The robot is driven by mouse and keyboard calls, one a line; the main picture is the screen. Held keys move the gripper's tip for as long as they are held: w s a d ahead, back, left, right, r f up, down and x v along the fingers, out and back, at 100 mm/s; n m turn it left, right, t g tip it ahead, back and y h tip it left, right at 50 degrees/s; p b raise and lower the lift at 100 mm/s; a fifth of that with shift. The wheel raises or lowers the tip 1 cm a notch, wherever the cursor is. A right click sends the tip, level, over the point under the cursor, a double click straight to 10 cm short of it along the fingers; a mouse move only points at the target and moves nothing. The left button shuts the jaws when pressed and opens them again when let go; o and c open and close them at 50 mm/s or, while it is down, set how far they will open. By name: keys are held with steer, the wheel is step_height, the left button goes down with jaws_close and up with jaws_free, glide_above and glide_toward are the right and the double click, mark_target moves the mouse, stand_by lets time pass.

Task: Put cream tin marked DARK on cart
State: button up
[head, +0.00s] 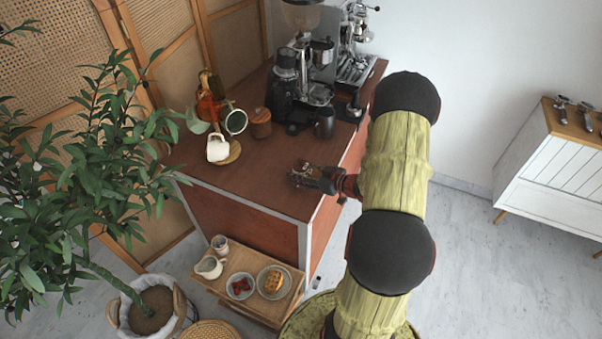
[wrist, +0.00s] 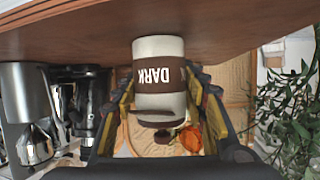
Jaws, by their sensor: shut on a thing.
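The cream tin with a brown band marked DARK (wrist: 158,82) is between the fingers of my gripper (wrist: 160,105) in the wrist view, which shows it upside down. My gripper is shut on it. The tin's base overlaps the brown cart top (wrist: 80,35); I cannot tell whether it touches. In the head view my gripper (head: 308,177) is low over the front right part of the cart top (head: 235,185), and the tin is not clearly seen there.
A mug stand with a white mug (head: 217,148), a wooden canister (head: 261,123), a dark jug (head: 325,123) and a coffee grinder (head: 305,70) stand farther back. The cart top left of my gripper is clear. A low shelf (head: 262,308) holds dishes in front. A plant (head: 80,170) stands left.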

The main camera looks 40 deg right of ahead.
steer(key=o, duration=1.4)
steer(key=shift+f, duration=0.1)
steer(key=shift+s+r, duration=0.1)
steer(key=shift+r, duration=0.15)
steer(key=p+v, duration=0.2)
steer(key=v, duration=1)
steer(key=w+d+r+g+h, duration=0.2)
steer(key=w+r+h, duration=0.2)
steer(key=w+r, duration=0.45)
steer(key=a+r+m+g+h, duration=0.1)
steer(key=a+r+h, duration=0.15)
steer(key=r, duration=0.25)
steer(key=a+r+g+h, duration=0.1)
steer(key=a+r, duration=0.2)
steer(key=r, duration=0.3)
steer(key=s+a+r+g+y, duration=0.2)
steer(key=s+a, duration=0.7)
steer(key=a, duration=0.5)
steer(key=s+a+r+g+y, duration=0.1)
steer(key=s+a+r+y, duration=0.2)
steer(key=s+a, duration=0.6)
steer(key=a+r, duration=0.1)
steer(key=a, duration=0.5)
steer(key=shift+s+a+r+m+g, duration=0.3)
steer(key=shift+s+r+m+g, duration=0.1)
